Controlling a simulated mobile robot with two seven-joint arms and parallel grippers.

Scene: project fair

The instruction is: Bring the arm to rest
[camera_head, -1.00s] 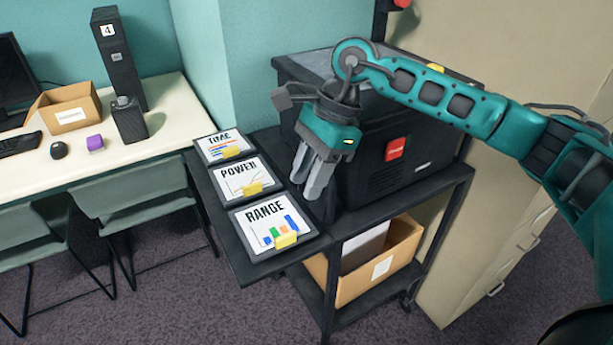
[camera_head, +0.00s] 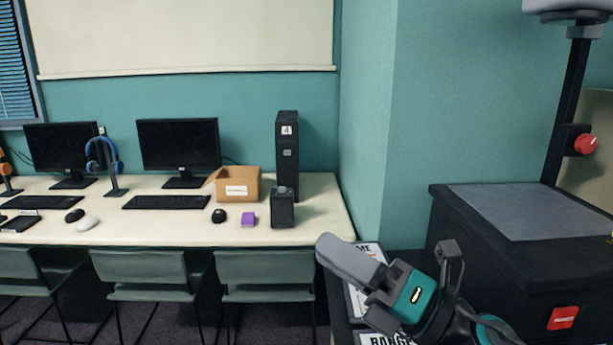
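My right gripper (camera_head: 352,262) shows at the lower middle of the head view, with teal and black housing and grey fingers pointing up and left. It is above the black cart shelf with the title cards, and the fingers look close together with nothing visible between them. Part of my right arm runs off the bottom edge. A card lettered "RANGE" (camera_head: 388,339) shows at the bottom edge. Another card (camera_head: 370,248) is partly hidden behind the gripper. My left gripper is not in view.
A black machine (camera_head: 510,260) with a red label stands at right.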

